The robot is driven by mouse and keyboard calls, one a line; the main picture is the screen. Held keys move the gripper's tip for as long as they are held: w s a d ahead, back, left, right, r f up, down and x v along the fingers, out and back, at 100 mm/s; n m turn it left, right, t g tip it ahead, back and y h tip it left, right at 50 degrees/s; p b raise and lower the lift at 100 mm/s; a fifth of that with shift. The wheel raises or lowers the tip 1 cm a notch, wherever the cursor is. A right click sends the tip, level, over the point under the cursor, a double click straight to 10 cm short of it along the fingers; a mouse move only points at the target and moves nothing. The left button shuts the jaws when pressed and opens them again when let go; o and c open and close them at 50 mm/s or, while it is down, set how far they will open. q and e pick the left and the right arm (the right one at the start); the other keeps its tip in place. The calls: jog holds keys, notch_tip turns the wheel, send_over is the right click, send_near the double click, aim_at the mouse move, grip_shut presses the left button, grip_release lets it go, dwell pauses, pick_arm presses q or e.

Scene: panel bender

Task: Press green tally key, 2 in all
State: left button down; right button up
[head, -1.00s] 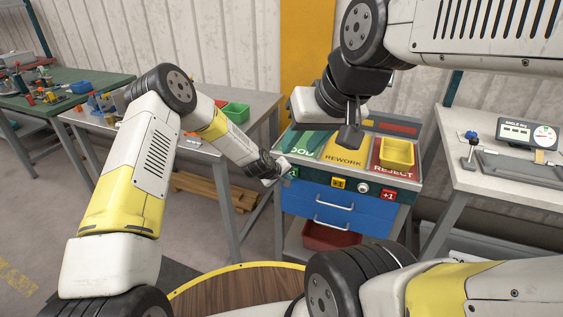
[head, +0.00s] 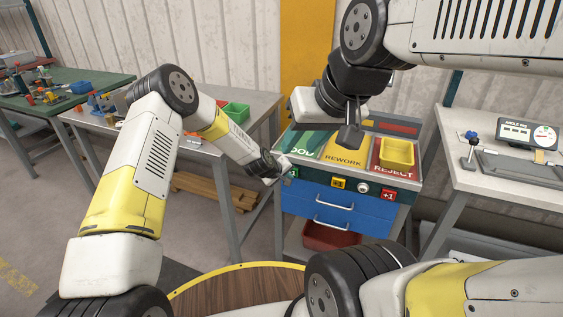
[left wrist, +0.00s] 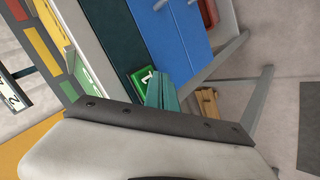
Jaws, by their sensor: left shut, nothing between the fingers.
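The green tally key (head: 293,172) is on the front left of the sorting cabinet, mostly hidden behind my left gripper in the head view.
A yellow key (head: 339,183), a round knob (head: 363,187) and a red +1 key (head: 388,195) sit along the same cabinet front. A yellow bin (head: 397,152) stands on the REJECT area. Blue drawers (head: 318,208) are below. A grey bench (head: 180,150) stands left.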

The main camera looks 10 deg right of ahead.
pick_arm(q)
jog(key=shift+w+d, duration=0.3)
jog(key=shift+w, duration=0.2)
dwell(0.9)
jog(key=shift+s+a, duration=0.45)
jog(key=shift+s, duration=0.25)
jog(key=shift+s+a, duration=0.1)
jog(key=s+a, duration=0.1)
jog(key=s, duration=0.1)
jog(key=s+a, duration=0.1)
jog(key=s, duration=0.1)
jog(key=shift+a, duration=0.3)
dwell(0.4)
pick_arm(e)
grip_shut()
dwell(1.6)
